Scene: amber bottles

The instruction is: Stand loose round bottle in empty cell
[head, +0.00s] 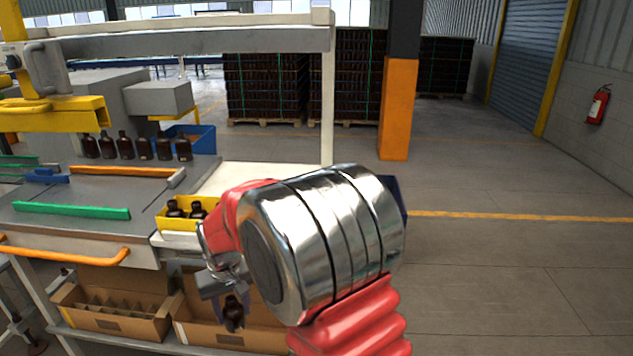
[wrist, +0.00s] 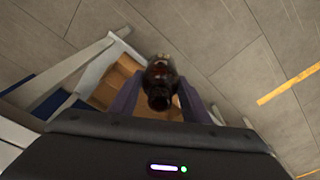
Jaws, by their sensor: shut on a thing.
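My gripper (head: 230,296) is shut on a dark amber round bottle (head: 233,316), which hangs below it in front of the lower shelf. In the wrist view the bottle (wrist: 160,78) sits between the two fingers, its dark mouth facing the camera. A cardboard box with dividers (head: 112,326) stands on the lower shelf, left of the bottle, and its visible cells look empty. A second cardboard box (head: 205,336) is behind the bottle; its inside is mostly hidden by my arm and gripper.
A yellow crate (head: 180,224) with dark bottles stands on the bench above. Several bottles (head: 137,146) stand in a row farther back. An orange handle (head: 65,254) juts from the bench front over the boxes. The floor (head: 510,260) to the right is clear.

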